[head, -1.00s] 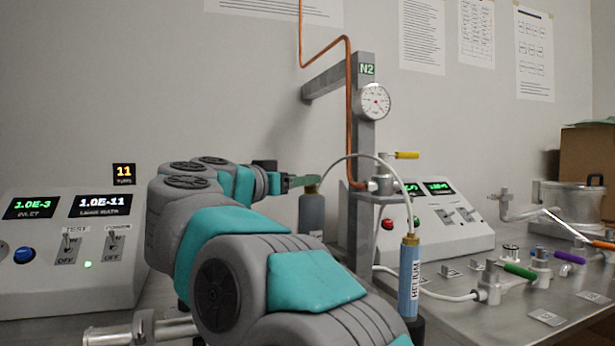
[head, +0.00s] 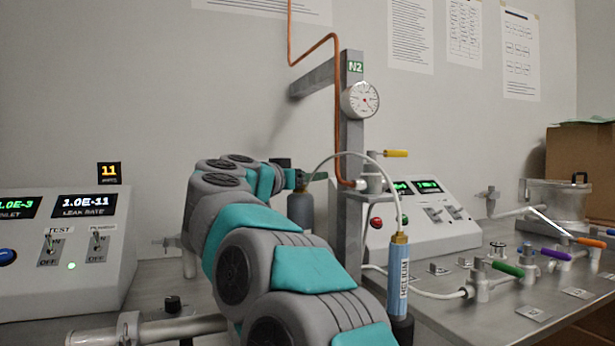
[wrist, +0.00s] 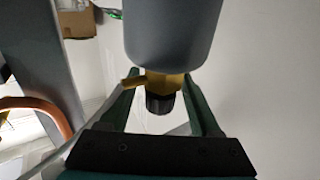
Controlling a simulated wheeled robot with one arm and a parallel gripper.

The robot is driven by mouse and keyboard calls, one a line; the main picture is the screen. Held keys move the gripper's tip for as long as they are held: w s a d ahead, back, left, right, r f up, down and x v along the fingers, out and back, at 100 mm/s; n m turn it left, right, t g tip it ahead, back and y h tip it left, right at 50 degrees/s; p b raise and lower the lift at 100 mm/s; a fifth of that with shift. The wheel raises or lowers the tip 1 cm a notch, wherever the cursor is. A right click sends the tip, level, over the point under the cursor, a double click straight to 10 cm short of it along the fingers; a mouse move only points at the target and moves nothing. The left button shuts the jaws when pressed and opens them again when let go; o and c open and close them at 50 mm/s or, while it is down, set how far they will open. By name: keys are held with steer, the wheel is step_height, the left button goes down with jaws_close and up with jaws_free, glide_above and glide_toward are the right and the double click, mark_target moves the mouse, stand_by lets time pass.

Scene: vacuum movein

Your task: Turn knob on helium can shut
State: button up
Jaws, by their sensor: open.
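The grey can (head: 300,212) stands upright behind my arm, partly hidden by it. A thin white hose runs from its top to a blue cylinder labelled HELIUM (head: 399,272) at front right. In the wrist view the can body (wrist: 170,35) appears upside down, with a brass valve (wrist: 165,82) and a black knob (wrist: 160,103) at its end. My gripper (head: 300,178) is at the can's top; in the wrist view its two green fingers (wrist: 160,92) are open, one on each side of the valve and knob. I cannot tell whether either finger touches them.
The grey post labelled N2 (head: 351,130), with its gauge (head: 361,99) and copper pipe (head: 337,110), stands right of my gripper. A leak-rate panel (head: 75,240) is at left. Valves with coloured handles, such as the green one (head: 508,268), fill the right bench.

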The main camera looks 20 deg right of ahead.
jaws_close()
stand_by(0.3)
steer(key=shift+r+n+t+y+p, duration=0.15)
steer(key=shift+n+t+y+p, duration=0.15)
steer(key=shift+t+p, duration=0.15)
steer(key=shift+w+a+n+t+y+p, duration=0.1)
steer(key=shift+n+t+y+p, duration=0.2)
steer(key=shift+n+t+y, duration=0.3)
steer(key=n+t+y, duration=0.2)
steer(key=t+y, duration=0.1)
steer(key=shift+w+a, duration=0.15)
steer(key=shift+a, duration=0.05)
steer(key=shift+w+a+n+t+y, duration=0.2)
steer(key=shift+n+t+y, duration=0.3)
steer(key=shift+n+y, duration=0.45)
steer(key=shift+w+a+n+t+y, duration=0.15)
steer(key=shift+n+t+y, duration=0.3)
steer(key=shift+n+y, duration=0.45)
steer(key=shift+s+a+y, duration=0.1)
steer(key=shift+y, duration=0.25)
jaws_free()
